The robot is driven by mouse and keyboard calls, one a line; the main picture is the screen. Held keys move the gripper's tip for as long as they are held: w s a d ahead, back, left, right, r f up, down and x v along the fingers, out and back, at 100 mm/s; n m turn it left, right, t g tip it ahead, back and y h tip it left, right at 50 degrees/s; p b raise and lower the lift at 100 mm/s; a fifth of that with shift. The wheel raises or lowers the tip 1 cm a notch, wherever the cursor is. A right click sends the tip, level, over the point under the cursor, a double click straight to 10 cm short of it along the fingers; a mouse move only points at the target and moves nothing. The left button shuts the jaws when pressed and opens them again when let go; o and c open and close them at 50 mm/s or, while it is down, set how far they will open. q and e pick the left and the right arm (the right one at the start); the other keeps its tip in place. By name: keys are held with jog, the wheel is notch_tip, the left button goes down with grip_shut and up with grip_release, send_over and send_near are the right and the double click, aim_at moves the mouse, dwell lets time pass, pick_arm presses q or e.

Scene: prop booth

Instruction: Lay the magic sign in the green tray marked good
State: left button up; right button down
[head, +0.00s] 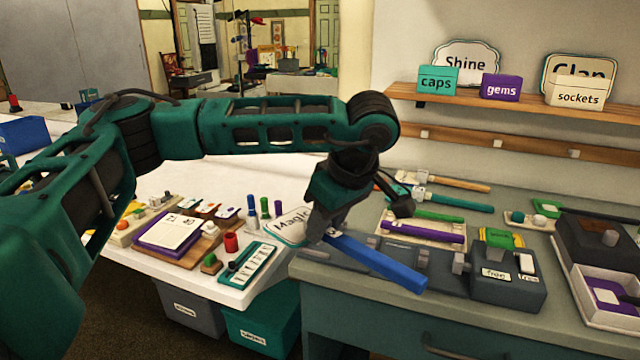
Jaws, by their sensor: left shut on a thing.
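The magic sign (287,226) is a pale plate with a dark rim and the word "Magic". It is tilted at the right end of the white table, with its right part hidden behind my left gripper. My left gripper (318,234) points down and is shut on the sign's right edge. A blue bar (378,264) extends to the right from just beside the fingertips. I see no green tray marked good. My right gripper is out of view.
The white table (160,262) holds a purple book-like block (172,232), a red cylinder (231,242) and a slotted strip (248,263). The grey bench (340,290) carries several coloured-handled tools and a "free" box (508,285). Bins (262,328) stand below.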

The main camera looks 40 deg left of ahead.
pick_arm(q)
jog(key=s+d+f+m+t+h, duration=0.1)
jog(key=s+d+f+m, duration=0.1)
jog(key=d+f+m, duration=0.2)
jog(key=s+d+f+m+t+h, duration=0.1)
jog(key=s+d+f+m+h, duration=0.1)
jog(key=f+m, duration=0.5)
jog(key=s+d+f+m+t+h, duration=0.1)
jog(key=s+d+f+m, duration=0.3)
jog(key=f, duration=0.8)
jog(key=shift+s+d+m+t+h, duration=0.15)
jog(key=shift+d+m+t+h, duration=0.3)
jog(key=shift+d+m, duration=0.4)
jog(key=shift+w+a+f+y, duration=0.15)
jog(key=shift+w+a+y, duration=0.1)
jog(key=shift+a, duration=0.4)
